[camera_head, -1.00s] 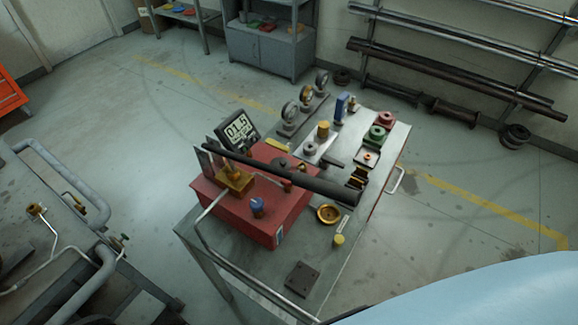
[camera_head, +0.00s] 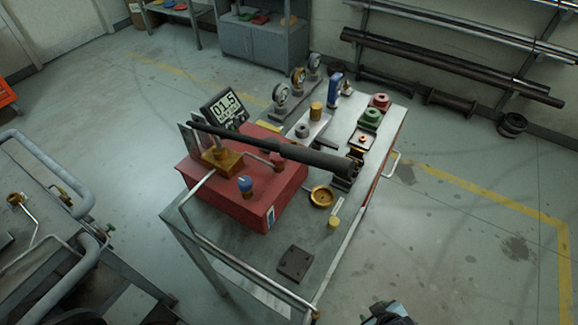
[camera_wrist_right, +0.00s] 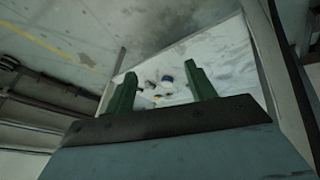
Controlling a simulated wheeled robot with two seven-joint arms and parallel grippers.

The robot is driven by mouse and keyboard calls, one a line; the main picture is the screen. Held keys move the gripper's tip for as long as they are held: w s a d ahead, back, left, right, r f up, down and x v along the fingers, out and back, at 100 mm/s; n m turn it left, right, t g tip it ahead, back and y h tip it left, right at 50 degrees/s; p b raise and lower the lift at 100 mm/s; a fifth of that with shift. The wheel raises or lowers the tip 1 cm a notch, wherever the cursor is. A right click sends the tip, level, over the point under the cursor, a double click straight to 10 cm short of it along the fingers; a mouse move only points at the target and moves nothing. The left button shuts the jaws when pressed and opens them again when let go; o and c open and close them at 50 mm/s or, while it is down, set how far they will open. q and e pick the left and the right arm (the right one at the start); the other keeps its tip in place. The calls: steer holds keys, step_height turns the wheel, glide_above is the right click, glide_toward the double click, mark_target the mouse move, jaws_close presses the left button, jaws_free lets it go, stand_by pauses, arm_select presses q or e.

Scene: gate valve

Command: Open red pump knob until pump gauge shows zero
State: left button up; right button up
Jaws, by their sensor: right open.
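The red pump (camera_head: 245,206) sits on a grey metal bench, with a long black lever (camera_head: 270,149) lying across its top. A blue knob (camera_head: 245,184) stands on the pump's front top; I cannot make out a separate red knob. The digital gauge (camera_head: 224,106) behind the pump reads about 01.5. My right gripper shows in the right wrist view (camera_wrist_right: 160,70), its two green fingers apart with nothing held between them. In the head view only a dark part (camera_head: 390,314), probably of my right arm, shows at the bottom edge, well away from the knob. My left gripper is out of view.
The bench (camera_head: 222,245) also holds a brass dish (camera_head: 322,196), a dark plate (camera_head: 295,263), small dials (camera_head: 298,78) and several coloured fittings. A metal rail (camera_head: 245,272) runs along its front edge. Another pipe-framed bench (camera_head: 60,215) stands at left.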

mark_target(278, 159)
steer(key=w+a+r+n+t+b, duration=0.1)
steer(key=w+r+n+t+b, duration=0.35)
steer(key=w+r, duration=0.9)
steer(key=w+a+r+n+t+y+b, duration=0.25)
steer(key=w+r+n, duration=0.2)
steer(key=r, duration=0.35)
steer(key=w+a+r+n+t+y+b, duration=0.25)
steer(key=r+n+t, duration=0.2)
steer(key=r, duration=0.35)
steer(key=w+a+r+n+t+y+b, duration=0.1)
steer(key=w+r+n+t+y, duration=0.1)
steer(key=w+r+n, duration=0.4)
steer(key=a+n+g+y, duration=0.3)
steer(key=a+n+g, duration=0.1)
steer(key=n, duration=0.4)
steer(key=a+r+n+g+y, duration=0.1)
steer(key=a+n+g+y, duration=0.2)
steer(key=a+n+g, duration=0.2)
steer(key=a+n+g+y, duration=0.4)
steer(key=a+n, duration=0.4)
steer(key=n, duration=0.4)
steer(key=shift+w+r+g, duration=0.25)
steer(key=shift+w+r, duration=0.05)
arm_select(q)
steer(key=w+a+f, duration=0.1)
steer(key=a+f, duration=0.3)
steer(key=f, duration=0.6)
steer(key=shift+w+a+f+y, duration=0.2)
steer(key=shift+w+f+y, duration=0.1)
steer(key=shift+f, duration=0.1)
